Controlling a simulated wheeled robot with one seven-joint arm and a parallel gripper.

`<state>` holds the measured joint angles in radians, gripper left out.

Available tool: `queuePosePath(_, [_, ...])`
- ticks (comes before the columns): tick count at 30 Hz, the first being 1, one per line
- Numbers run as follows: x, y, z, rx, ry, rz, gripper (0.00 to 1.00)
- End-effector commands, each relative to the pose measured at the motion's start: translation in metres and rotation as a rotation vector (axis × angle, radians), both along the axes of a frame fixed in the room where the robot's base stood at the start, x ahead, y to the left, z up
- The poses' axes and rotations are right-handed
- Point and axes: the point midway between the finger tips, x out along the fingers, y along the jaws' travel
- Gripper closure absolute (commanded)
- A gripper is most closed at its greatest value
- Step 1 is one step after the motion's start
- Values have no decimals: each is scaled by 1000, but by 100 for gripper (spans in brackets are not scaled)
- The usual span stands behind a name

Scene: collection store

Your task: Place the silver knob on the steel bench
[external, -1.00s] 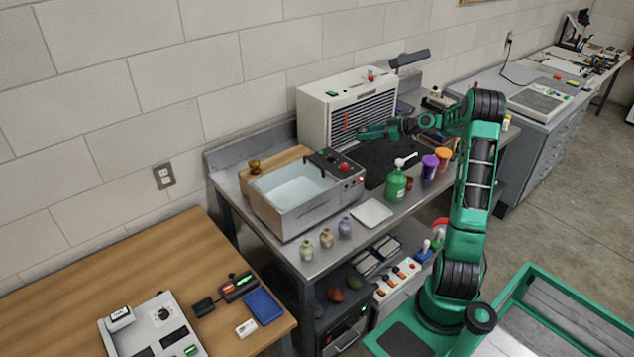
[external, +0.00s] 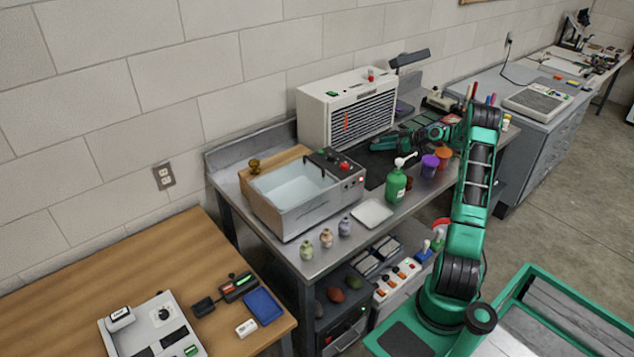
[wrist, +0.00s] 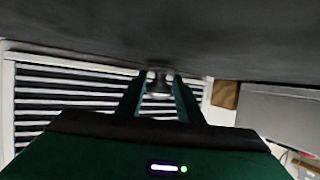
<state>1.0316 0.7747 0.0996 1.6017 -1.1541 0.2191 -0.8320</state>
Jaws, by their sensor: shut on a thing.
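The silver knob (wrist: 159,84) shows small and metallic between my fingertips in the wrist view. My gripper (wrist: 160,80) is shut on it. In the external view my gripper (external: 376,144) is over the dark mat on the steel bench (external: 402,211), in front of the white louvred unit. The knob cannot be made out there. A dark surface fills the top of the wrist view close to the fingertips; I cannot tell whether the knob touches it.
The white louvred unit (external: 345,108) stands close behind my gripper. A green pump bottle (external: 396,186), a purple cup (external: 429,166) and an orange cup (external: 443,157) stand in front. A water basin (external: 300,195) is to the left. Bare steel lies around the white tray (external: 372,212).

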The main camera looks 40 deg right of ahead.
Motion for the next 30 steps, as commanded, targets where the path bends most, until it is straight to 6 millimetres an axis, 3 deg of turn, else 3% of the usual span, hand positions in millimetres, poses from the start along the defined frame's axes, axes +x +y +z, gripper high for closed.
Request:
queuePosePath(11, [0,0,-7,0,-1,0,94])
queuePosePath(12, [0,0,-8,0,0,0,64])
queuePosePath(14, [0,0,-8,0,0,0,50])
queuePosePath(15, [0,0,-8,0,0,0,48])
queuePosePath(25, [-1,0,-5,0,0,-1,48])
queuePosePath(30, [-18,-10,3,-1,0,-3,48])
